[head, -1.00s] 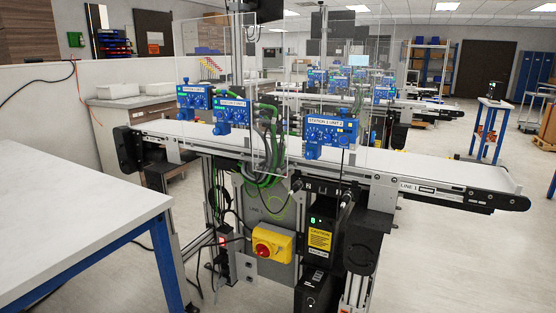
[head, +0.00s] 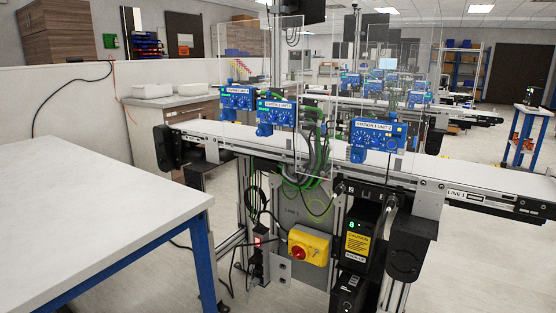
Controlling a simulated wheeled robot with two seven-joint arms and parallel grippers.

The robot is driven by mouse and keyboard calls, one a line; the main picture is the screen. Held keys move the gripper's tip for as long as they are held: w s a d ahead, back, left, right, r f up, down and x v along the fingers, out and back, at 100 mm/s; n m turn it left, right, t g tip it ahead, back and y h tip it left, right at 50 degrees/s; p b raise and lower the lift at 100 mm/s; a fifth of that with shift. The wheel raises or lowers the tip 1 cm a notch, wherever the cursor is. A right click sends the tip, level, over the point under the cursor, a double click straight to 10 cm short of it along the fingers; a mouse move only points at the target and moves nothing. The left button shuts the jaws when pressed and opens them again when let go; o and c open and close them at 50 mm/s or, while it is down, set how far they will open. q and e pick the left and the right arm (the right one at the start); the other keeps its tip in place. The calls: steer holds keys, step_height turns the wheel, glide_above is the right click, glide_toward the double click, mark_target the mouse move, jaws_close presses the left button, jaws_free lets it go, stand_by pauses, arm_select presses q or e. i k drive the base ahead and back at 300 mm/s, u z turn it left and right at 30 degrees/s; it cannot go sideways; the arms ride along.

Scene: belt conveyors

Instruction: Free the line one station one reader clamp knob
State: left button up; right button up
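The line one conveyor (head: 205,128) crosses the view, with a "LINE 1" label (head: 458,194) on its right side. A blue reader unit (head: 376,138) stands above the belt at right, its label seeming to read "STATION 1". Two more blue units, the left one (head: 236,97) and the middle one (head: 275,111), stand farther left; their labels are too small to read surely. Clear guard panels rise around the units. Small dark knobs show on the unit fronts, but I cannot tell which is the clamp knob. Neither of my grippers is in view.
A white table (head: 90,205) with blue legs fills the left foreground. A yellow box (head: 308,246) with a red switch and a black cabinet (head: 358,240) sit under the conveyor. Cables hang below the units. Floor shows between table and conveyor.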

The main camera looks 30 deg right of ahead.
mark_target(354, 158)
steer(key=u, duration=0.05)
steer(key=i, duration=1.2)
steer(key=z, duration=1.85)
